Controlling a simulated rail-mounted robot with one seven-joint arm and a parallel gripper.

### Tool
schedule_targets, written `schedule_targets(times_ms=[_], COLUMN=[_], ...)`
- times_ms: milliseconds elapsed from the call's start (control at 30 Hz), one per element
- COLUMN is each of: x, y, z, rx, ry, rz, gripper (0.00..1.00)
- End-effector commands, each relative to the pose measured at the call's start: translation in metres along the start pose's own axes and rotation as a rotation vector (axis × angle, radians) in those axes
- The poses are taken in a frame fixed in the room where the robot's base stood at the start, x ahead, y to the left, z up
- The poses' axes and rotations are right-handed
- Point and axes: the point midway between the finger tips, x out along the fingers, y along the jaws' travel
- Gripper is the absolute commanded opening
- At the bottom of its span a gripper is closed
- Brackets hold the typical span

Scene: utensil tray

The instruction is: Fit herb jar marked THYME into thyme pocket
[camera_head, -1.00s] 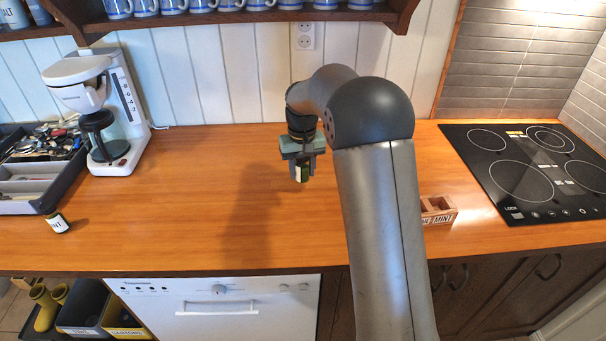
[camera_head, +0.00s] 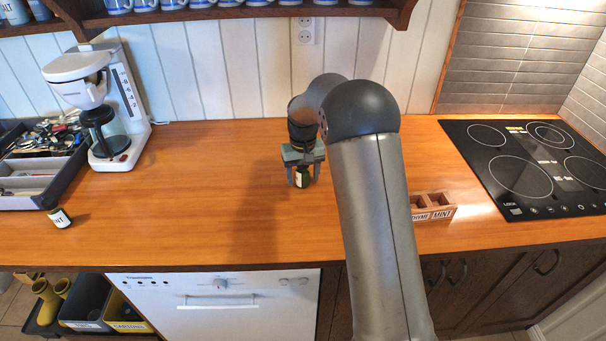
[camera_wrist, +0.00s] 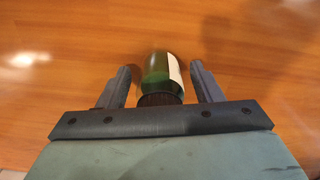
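A small dark green jar (camera_head: 302,180) with a pale label and dark cap is between the fingers of my gripper (camera_head: 303,178), low over the middle of the counter. In the wrist view the jar (camera_wrist: 160,80) has its cap towards my gripper (camera_wrist: 160,88); the fingers are spread, with a gap on each side. Its label cannot be read. The wooden pocket box (camera_head: 447,213) stands to the right, partly behind my arm; its front labels read MINT and, partly hidden, "HYME". Its visible pockets look empty.
A second dark jar (camera_head: 59,218), its label ending in "NT", is at the left front. A utensil tray (camera_head: 62,180) and a coffee maker (camera_head: 110,105) stand at the left. A black hob (camera_head: 530,165) is at the right. The counter between is clear.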

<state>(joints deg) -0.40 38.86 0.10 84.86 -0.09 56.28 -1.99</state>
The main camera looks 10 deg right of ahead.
Motion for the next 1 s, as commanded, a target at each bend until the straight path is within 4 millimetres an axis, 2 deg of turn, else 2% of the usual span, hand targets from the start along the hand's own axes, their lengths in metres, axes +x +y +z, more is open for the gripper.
schedule_targets(times_ms=[233, 367, 467, 800, 1000], x=[-0.002, -0.011, -0.027, -0.098, -0.12], y=[0.0, 0.0, 0.0, 0.0, 0.0], z=[0.0, -0.001, -0.001, -0.001, 0.0], rx=[0.0, 0.0, 0.0, 0.0, 0.0], ry=[0.0, 0.003, 0.005, 0.004, 0.001], rz=[0.0, 0.0, 0.0, 0.0, 0.0], gripper=[0.59, 0.59, 0.59, 0.59, 0.59])
